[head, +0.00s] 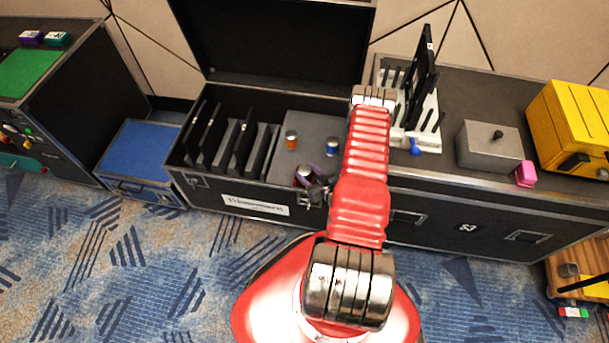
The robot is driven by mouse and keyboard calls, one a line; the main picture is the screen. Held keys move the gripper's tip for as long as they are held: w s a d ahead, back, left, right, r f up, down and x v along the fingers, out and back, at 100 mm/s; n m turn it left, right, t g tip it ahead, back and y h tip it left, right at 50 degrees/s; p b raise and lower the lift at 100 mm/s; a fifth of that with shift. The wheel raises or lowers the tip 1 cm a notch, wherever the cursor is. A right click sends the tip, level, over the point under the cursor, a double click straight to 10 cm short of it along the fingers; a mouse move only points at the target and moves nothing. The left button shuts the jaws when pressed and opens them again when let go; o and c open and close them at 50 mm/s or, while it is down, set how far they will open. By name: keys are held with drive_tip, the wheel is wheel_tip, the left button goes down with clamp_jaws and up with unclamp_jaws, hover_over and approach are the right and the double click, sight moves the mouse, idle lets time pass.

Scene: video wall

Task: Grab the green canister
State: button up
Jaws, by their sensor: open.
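I cannot make out a green canister for certain; my red arm covers part of the case. An orange canister (291,140) and a blue canister (331,147) with silvery tops stand in the grey foam insert (310,124) of the open black case. My gripper (314,184) is open, small and dark, over the front edge of this case.
Upright black panels (213,135) fill the case's left half. A grey box (488,147), a pink block (525,174) and a yellow case (573,127) sit on the right-hand case. A blue case (139,153) stands at left.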

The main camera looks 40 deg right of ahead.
drive_tip(key=shift+c, duration=0.7)
drive_tip(key=c, duration=0.6)
drive_tip(key=shift+r, duration=0.1)
wheel_tip(320, 180, up, 10)
idle(0.6)
